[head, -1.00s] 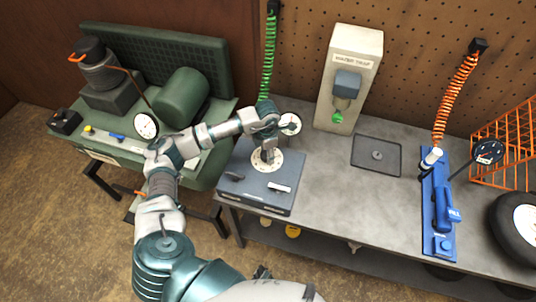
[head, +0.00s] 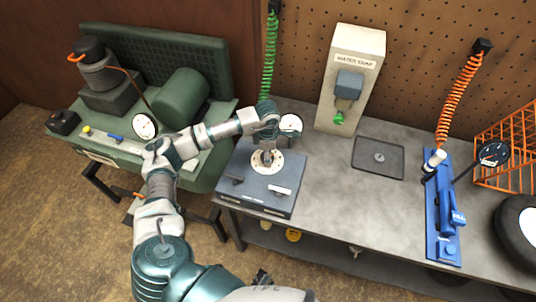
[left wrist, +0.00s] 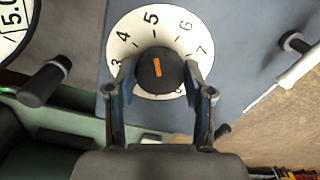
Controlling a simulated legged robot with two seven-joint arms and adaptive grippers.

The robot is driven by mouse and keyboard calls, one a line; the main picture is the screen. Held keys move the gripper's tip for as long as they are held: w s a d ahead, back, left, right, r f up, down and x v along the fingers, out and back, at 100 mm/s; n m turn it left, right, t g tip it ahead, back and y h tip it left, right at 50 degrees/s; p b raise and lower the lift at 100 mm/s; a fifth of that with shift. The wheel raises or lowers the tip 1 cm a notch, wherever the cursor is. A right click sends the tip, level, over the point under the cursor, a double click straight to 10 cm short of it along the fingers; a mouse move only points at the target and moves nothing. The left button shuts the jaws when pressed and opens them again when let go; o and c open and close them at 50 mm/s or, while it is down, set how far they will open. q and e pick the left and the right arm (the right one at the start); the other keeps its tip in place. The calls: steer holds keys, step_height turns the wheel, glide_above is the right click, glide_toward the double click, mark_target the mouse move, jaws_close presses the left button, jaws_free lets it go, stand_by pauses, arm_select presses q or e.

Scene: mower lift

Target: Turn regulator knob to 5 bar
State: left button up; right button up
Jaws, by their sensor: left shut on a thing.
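The regulator is a blue-grey box (head: 250,199) on the bench with a round white dial (head: 272,169) on top. In the left wrist view, the dark knob (left wrist: 171,78) sits at the centre of the numbered dial (left wrist: 124,42). The knob's orange mark (left wrist: 157,67) points up, close to the 5. My left gripper (head: 266,155) reaches down over the dial; in the left wrist view its fingers (left wrist: 158,88) are shut on the knob from both sides. A gauge (head: 291,123) stands behind the box, partly hidden by my arm. My right gripper is not in view.
A green compressor (head: 182,97) stands left of the bench. A water trap post (head: 352,60), a grey tray (head: 365,168), a blue inflator (head: 437,210) and a tire (head: 520,225) lie to the right. The bench (head: 338,205) between is clear.

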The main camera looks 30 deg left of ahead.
arm_select(q)
steer(key=shift+w+a+r, duration=0.1)
steer(key=shift+w+r, duration=0.05)
steer(key=o, duration=0.9)
steer(key=shift+o, duration=1.2)
step_height(320, 180, up, 12)
steer(key=shift+a, duration=0.15)
steer(key=shift+f, duration=0.2)
